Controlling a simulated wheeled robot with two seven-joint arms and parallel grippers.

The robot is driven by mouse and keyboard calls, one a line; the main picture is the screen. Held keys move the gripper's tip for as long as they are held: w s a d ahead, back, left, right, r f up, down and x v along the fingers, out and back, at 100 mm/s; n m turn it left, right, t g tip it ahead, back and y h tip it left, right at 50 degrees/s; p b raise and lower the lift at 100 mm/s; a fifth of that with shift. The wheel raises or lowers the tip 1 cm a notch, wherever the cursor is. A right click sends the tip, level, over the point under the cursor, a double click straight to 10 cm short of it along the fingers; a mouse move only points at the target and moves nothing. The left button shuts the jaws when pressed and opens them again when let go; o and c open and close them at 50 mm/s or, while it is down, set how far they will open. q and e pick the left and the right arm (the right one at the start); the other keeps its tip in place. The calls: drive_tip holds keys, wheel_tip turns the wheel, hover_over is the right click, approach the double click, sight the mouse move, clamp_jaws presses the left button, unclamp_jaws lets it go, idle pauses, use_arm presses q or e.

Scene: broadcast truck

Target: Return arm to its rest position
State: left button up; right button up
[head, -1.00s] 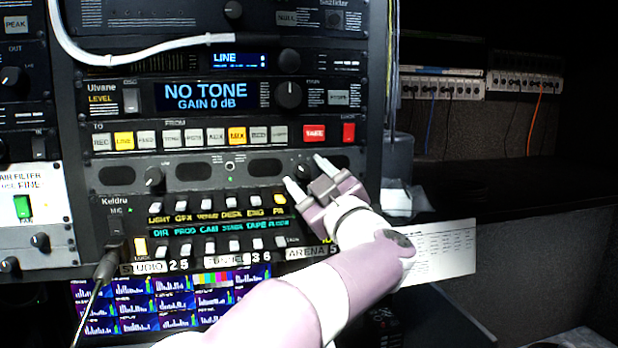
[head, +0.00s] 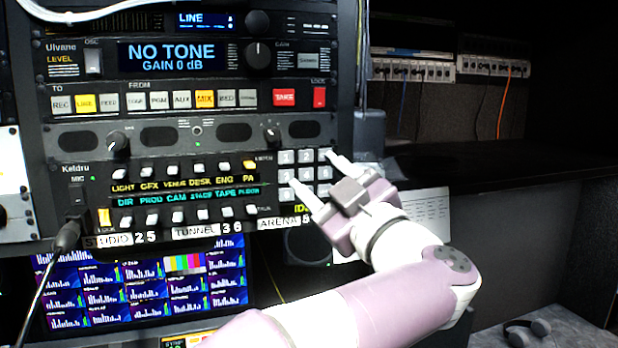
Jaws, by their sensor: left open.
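My left gripper (head: 312,172) is in the head view, right of centre, in front of the rack's right side. Its two white fingers are spread apart with nothing between them. My pale pink and white arm (head: 370,300) comes up from the bottom of the picture. Behind the fingers is a numbered keypad (head: 286,158), partly hidden by them. I cannot tell whether a finger touches it. My right gripper is not in view.
The Ulvane unit (head: 180,57) reads "NO TONE, GAIN 0 dB". Below is the Keldru panel (head: 180,190) with a plugged cable (head: 66,236). A monitor (head: 150,285) sits lower. Headphones (head: 527,332) lie at bottom right. A dark shelf (head: 480,180) at right looks clear.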

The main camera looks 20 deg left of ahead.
use_arm(q)
drive_tip(key=w+d+f+m+t+h, duration=0.35)
drive_tip(key=d+m+h, duration=0.25)
drive_tip(key=h, duration=0.2)
drive_tip(key=w+d+f+m+t+h, duration=0.3)
drive_tip(key=w+d+m+t+h, duration=0.1)
drive_tip(key=d+m+h, duration=0.25)
drive_tip(key=s+d+f+m+g+h, duration=0.1)
drive_tip(key=d+f+m+g+h, duration=0.15)
drive_tip(key=f, duration=0.55)
drive_tip(key=d+f+m+g+h, duration=0.2)
drive_tip(key=f+m+g+h, duration=0.15)
drive_tip(key=f, duration=0.45)
drive_tip(key=s+a+f+g, duration=0.3)
drive_tip(key=s+f, duration=0.1)
drive_tip(key=f, duration=0.4)
drive_tip(key=s+a+f+g, duration=0.3)
drive_tip(key=s+f+g, duration=0.1)
drive_tip(key=f, duration=0.3)
drive_tip(key=s+a+f+g+y, duration=0.4)
drive_tip(key=s+a+f+g, duration=0.2)
drive_tip(key=s+a+f, duration=0.5)
drive_tip(key=s+a, duration=0.3)
drive_tip(key=shift+s+n+g, duration=0.35)
drive_tip(key=shift+s, duration=0.05)
